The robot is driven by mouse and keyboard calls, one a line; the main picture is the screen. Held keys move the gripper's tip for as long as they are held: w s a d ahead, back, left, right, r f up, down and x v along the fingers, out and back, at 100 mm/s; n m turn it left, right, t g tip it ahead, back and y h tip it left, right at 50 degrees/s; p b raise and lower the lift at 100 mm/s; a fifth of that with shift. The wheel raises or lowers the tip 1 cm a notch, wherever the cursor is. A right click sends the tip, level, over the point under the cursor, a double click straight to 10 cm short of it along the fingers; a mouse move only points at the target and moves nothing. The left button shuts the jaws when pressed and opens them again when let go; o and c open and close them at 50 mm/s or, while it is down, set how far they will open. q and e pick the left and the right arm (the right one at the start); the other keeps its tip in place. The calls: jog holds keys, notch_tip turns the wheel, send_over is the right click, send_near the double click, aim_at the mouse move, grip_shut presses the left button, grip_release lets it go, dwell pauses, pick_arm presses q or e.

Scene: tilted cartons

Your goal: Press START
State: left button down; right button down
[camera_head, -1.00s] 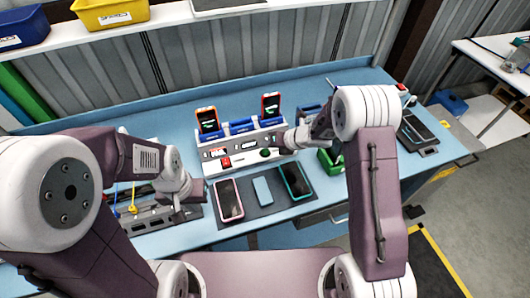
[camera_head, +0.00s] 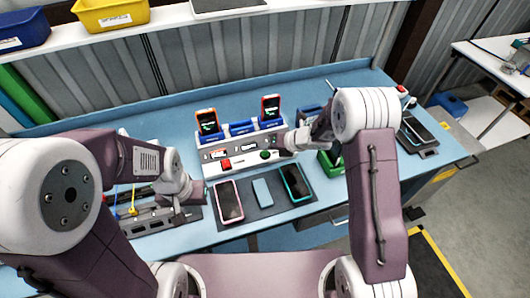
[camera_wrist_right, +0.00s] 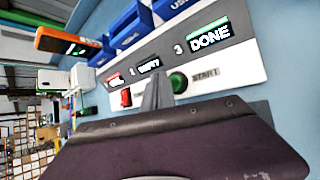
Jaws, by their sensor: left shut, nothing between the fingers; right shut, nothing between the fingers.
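The white test station (camera_head: 210,170) stands mid-table with a sloped front panel. Its round green START button (camera_head: 265,154) also shows in the right wrist view (camera_wrist_right: 179,82), with the label START beside it. A red switch (camera_head: 226,163) sits left of it. Lit displays above include a DONE display (camera_wrist_right: 209,36). My right gripper (camera_wrist_right: 157,88) is shut and empty, its tips just left of the green button in the wrist view; I cannot tell whether they touch the panel. My left gripper (camera_head: 197,189) is shut and empty, left of the station's front.
A pink-edged phone (camera_head: 229,202), a light-blue block (camera_head: 262,192) and a teal-edged phone (camera_head: 295,182) lie on a dark mat in front. A green bin (camera_head: 330,163) stands to the right.

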aim_at(267, 154)
jog(key=shift+f, duration=0.1)
dwell(0.7)
jog(key=shift+f+b, duration=0.35)
jog(key=shift+b, duration=0.15)
jog(key=shift+f+b, duration=0.5)
jog(key=shift+b, duration=0.1)
dwell(0.5)
jog(key=shift+r+p, duration=0.75)
jog(key=shift+r, duration=0.15)
jog(key=shift+r, duration=0.1)
notch_tip(267, 154, up, 5)
jog(key=p, duration=0.4)
dwell(0.3)
